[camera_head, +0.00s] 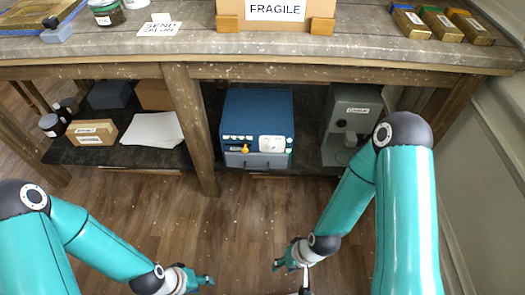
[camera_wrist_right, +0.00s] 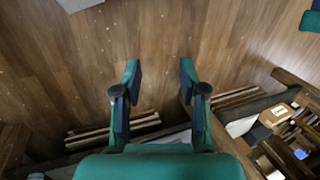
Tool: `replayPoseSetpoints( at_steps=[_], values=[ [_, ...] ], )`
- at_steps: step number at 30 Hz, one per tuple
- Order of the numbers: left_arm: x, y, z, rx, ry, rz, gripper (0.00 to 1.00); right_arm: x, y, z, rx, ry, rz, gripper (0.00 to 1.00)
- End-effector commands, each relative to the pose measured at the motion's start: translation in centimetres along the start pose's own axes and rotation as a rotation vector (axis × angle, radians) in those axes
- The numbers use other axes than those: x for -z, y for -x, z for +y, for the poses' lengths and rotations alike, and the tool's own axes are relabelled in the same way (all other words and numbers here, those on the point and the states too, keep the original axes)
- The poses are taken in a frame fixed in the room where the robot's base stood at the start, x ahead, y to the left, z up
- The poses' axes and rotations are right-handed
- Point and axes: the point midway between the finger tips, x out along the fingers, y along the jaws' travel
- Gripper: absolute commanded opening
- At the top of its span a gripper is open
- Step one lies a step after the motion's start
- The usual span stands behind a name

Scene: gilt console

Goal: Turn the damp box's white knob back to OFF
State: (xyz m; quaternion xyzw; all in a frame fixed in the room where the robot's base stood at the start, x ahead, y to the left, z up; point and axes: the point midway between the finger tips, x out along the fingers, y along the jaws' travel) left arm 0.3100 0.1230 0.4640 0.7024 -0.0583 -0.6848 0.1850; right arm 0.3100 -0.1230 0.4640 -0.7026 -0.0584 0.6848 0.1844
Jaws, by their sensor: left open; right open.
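A blue box (camera_head: 257,108), apparently the damp box, stands on the lower shelf near the middle of the head view. Its front has a white panel (camera_head: 272,143), a small yellow part and a grey lower section. My left gripper (camera_head: 207,281) is open and empty over the floor, below and left of the box. My right gripper (camera_head: 279,265) is open, below the box and apart from it. In the right wrist view, its two fingers (camera_wrist_right: 160,75) are spread with only floor between them.
A grey machine (camera_head: 350,125) stands right of the blue box. A wooden post (camera_head: 190,125) rises to its left. The worktop (camera_head: 380,43) overhangs the shelf, with a FRAGILE carton (camera_head: 275,10) on it. Open wooden floor (camera_head: 225,225) lies in front.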

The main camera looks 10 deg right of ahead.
Motion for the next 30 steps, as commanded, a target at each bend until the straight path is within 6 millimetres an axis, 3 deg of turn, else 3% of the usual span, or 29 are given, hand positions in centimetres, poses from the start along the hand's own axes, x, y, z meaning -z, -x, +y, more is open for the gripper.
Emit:
replayPoseSetpoints(
  at_steps=[9,12,14,17,20,23,27,30],
  values=[
    [0.0,0.0,0.0,0.000,-0.001,0.000,0.42,0.0,0.0,0.0,0.000,-0.001,0.000,0.42],
    [0.0,-0.1,0.0,0.000,-0.001,0.000,0.52,0.1,-0.1,0.0,0.000,-0.007,0.005,0.57],
    [0.0,-0.2,-0.1,0.000,-0.001,0.000,0.52,0.7,-0.4,0.1,-0.001,-0.028,0.022,0.65],
    [0.0,-0.7,-0.2,0.000,-0.001,0.000,0.52,2.4,-1.9,-0.6,0.001,-0.118,0.087,0.65],
    [0.0,-1.5,-0.5,0.000,-0.001,0.000,0.52,6.1,-3.8,-0.5,0.020,-0.290,0.215,0.65],
    [0.0,-2.6,-0.9,0.000,0.000,0.000,0.52,11.1,-5.8,-0.3,0.085,-0.535,0.395,0.65],
    [0.0,-4.4,-1.6,0.000,-0.001,0.000,0.52,18.7,-7.5,0.1,0.305,-0.938,0.684,0.65],
    [0.0,-5.6,-2.0,0.000,0.000,0.000,0.52,23.1,-7.5,0.2,0.556,-1.198,0.860,0.65]
  ],
)
